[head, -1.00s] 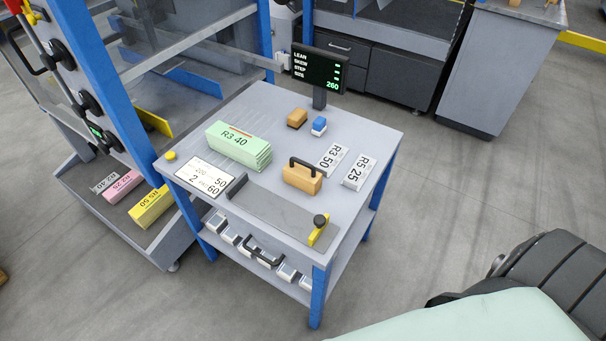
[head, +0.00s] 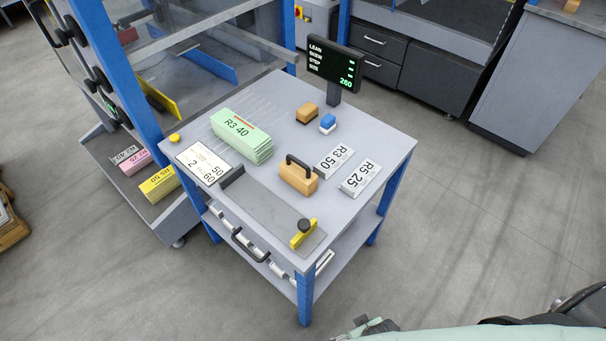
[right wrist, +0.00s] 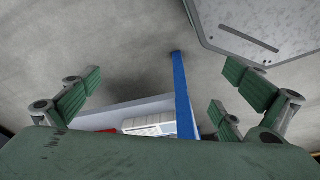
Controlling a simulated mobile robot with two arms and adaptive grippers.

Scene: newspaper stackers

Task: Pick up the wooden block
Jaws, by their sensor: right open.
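The wooden block (head: 297,181) is tan with a black handle on top. It rests on the grey table (head: 385,140) in the head view, between the green bundle and two white labelled blocks. A smaller wooden piece (head: 307,114) with a dark base lies farther back. My right gripper (right wrist: 160,85) is open and empty in the right wrist view, its green-padded fingers spread wide. It is away from the block, which that view does not show. My left gripper is in neither view.
A green bundle (head: 241,136), white labelled blocks (head: 334,161) and a blue-topped piece (head: 328,123) lie on the table. A yellow stop with a black knob (head: 303,233) is near the front edge. A display (head: 334,65) stands behind. Floor right of the table is open.

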